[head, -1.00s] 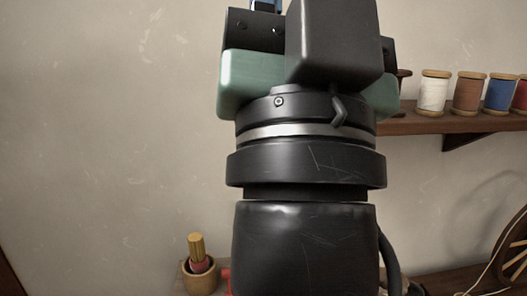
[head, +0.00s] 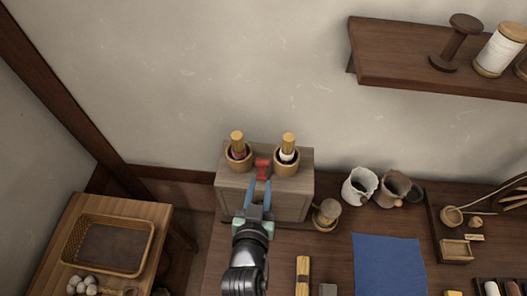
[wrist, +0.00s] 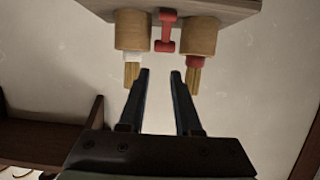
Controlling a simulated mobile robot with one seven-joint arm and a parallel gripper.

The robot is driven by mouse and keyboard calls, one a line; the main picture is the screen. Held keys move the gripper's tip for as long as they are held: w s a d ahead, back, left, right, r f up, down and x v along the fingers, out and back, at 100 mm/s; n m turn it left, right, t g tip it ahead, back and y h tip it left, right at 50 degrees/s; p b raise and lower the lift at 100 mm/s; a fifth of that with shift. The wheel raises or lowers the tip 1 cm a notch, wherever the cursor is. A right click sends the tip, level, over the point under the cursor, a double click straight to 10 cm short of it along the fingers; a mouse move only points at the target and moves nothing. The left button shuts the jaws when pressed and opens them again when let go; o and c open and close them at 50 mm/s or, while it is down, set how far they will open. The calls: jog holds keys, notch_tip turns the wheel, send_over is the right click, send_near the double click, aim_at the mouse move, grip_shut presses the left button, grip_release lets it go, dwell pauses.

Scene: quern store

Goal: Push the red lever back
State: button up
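The red lever (head: 262,168) stands on top of a grey-brown wooden box (head: 232,199), between two round wooden cups. The left cup (head: 239,163) and the right cup (head: 287,168) each hold a yellow-topped peg, one with red and one with white below the top. In the wrist view the lever (wrist: 166,32) shows between the cups, with the box upside down. My gripper (head: 260,184) is open, its two blue fingers apart and empty, in front of the lever. In the wrist view my gripper (wrist: 161,74) points toward the lever, with a gap between them.
A blue cloth (head: 389,265) lies on the table, with two pots (head: 360,187) behind it. A small wooden jar (head: 327,214) stands right of the box. A basket (head: 78,245) sits on a side table at left. A shelf (head: 400,60) juts from the wall, upper right.

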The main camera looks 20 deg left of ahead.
aim_at(262, 171)
jog(key=shift+g, duration=0.5)
jog(key=f+x, duration=0.1)
jog(key=x, duration=0.3)
jog(key=s+x, duration=0.1)
jog(key=x, duration=0.3)
jog(key=f+x, duration=0.1)
jog(key=x, duration=0.3)
jog(key=shift+s+a+f, duration=0.1)
jog(key=shift+s+f, duration=0.1)
jog(key=shift+f, duration=0.1)
grip_shut()
jog(key=shift+r+p, duration=0.1)
jog(key=shift+p, duration=0.25)
